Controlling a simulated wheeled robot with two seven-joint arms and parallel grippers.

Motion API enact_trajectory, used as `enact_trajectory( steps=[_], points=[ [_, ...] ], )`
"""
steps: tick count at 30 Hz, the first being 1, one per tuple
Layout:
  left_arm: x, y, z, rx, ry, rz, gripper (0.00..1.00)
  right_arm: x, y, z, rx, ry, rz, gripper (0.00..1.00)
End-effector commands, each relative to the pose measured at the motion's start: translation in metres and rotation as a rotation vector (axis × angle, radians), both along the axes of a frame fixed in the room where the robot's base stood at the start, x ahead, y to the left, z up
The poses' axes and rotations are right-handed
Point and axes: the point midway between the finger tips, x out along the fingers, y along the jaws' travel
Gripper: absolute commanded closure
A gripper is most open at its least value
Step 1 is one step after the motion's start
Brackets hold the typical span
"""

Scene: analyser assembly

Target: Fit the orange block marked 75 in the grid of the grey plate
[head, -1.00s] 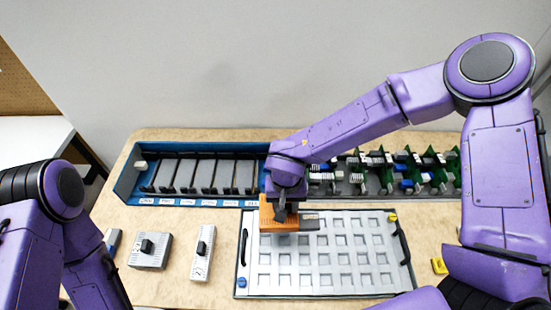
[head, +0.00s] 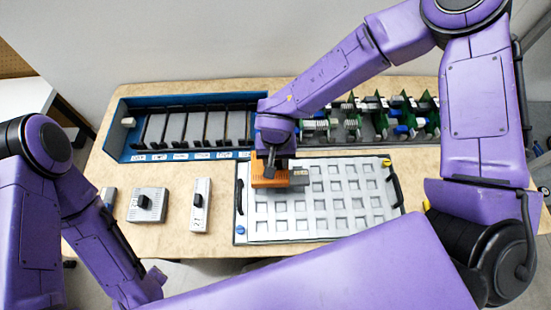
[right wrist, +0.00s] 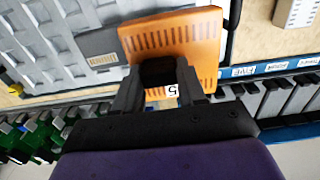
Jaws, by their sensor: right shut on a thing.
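My right gripper (head: 270,161) is shut on the orange block (head: 266,179) at the plate's far left corner. In the right wrist view the fingers (right wrist: 158,88) grip the slotted orange block (right wrist: 190,38). A white label there shows a 5; the rest of the marking is hidden. The grey plate (head: 320,232) has a grid of raised squares. A small grey block (head: 300,177) lies on it, close to the orange block's right side. I cannot tell whether the orange block is seated in the grid. My left gripper is out of view.
A blue rack (head: 125,145) with labelled slots stands behind the plate, left of several green circuit boards (head: 405,117). Grey switch modules (head: 148,205) and (head: 201,205) lie on the table left of the plate. The plate has a black handle (head: 394,190) at its right.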

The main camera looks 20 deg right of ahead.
Motion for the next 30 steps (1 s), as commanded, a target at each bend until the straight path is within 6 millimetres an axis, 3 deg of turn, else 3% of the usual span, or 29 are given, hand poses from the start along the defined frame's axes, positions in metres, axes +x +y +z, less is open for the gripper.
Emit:
enact_trajectory(
  steps=[15,30],
  points=[
    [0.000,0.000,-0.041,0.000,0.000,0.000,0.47,0.000,0.000,-0.034,0.000,-0.001,0.001,0.99],
    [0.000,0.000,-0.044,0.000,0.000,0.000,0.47,0.000,0.000,-0.052,0.000,-0.001,0.001,0.99]
  ],
)
